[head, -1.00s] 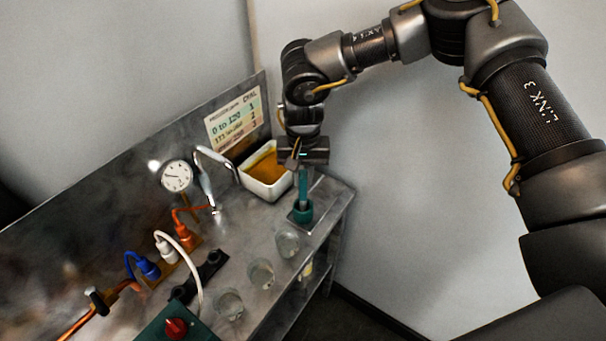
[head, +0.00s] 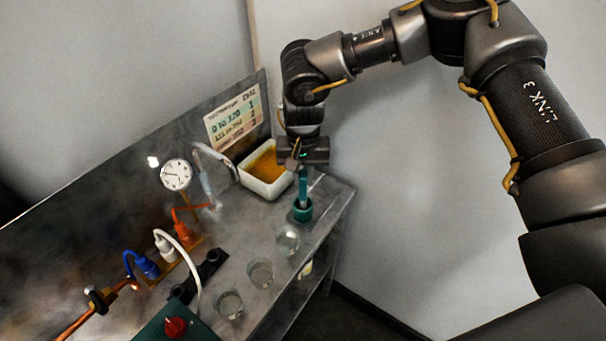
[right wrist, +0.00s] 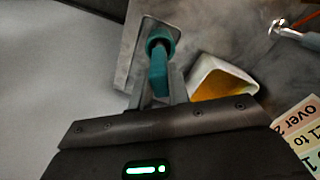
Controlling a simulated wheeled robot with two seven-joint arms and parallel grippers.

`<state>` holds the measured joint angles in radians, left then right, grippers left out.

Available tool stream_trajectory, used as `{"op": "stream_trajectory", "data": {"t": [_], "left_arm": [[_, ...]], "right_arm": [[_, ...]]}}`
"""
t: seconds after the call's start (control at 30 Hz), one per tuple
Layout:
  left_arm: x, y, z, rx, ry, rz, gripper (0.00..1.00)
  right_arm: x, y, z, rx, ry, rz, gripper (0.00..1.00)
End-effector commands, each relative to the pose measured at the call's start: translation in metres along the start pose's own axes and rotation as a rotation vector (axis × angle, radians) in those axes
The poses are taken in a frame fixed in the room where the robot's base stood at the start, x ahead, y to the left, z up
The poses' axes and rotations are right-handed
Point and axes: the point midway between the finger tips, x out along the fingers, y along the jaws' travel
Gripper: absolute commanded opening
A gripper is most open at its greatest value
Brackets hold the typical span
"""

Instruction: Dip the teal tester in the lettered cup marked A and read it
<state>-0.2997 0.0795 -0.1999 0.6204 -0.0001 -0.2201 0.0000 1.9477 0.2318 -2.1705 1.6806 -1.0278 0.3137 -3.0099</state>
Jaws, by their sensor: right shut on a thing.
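The teal tester (head: 303,184) stands upright at the right end of the metal bench, with its lower end in a teal round holder (head: 303,211). My right gripper (head: 302,168) is above it and shut on its upper part. In the right wrist view the tester (right wrist: 158,72) lies between the fingers and meets the teal holder (right wrist: 159,43). Several clear cups stand in a row along the front edge: a near cup (head: 229,304), a middle cup (head: 261,273) and a far cup (head: 288,240). I cannot read letters on them. My left gripper is not in view.
A white tub (head: 266,188) of amber liquid stands behind the tester, below a printed chart (head: 233,120). A curved tap, a dial gauge (head: 176,175), coloured hoses and a green box with a red knob (head: 176,327) occupy the bench's left and middle.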

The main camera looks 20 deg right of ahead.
Motion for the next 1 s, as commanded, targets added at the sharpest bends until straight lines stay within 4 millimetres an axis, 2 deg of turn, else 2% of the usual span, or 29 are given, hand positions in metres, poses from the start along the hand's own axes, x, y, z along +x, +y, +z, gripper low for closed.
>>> {"op": "stream_trajectory", "data": {"t": [0.47, 0.5, 0.67, 0.87, 1.0], "left_arm": [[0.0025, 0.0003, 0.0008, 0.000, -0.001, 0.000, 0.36], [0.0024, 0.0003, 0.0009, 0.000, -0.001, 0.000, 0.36], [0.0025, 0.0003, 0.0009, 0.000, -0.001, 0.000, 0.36], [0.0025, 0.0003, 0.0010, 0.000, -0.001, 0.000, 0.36], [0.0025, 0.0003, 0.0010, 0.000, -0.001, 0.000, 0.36]], "right_arm": [[0.0036, -0.0001, 0.0000, 0.000, 0.000, 0.000, 0.00], [0.0036, -0.0001, 0.0000, 0.000, 0.000, 0.000, 0.22], [0.0036, -0.0001, 0.0000, 0.000, 0.000, 0.000, 0.42], [0.0036, -0.0001, 0.0000, 0.000, 0.000, 0.000, 0.43], [0.0037, 0.0000, 0.0001, 0.000, 0.000, 0.000, 0.61]]}}
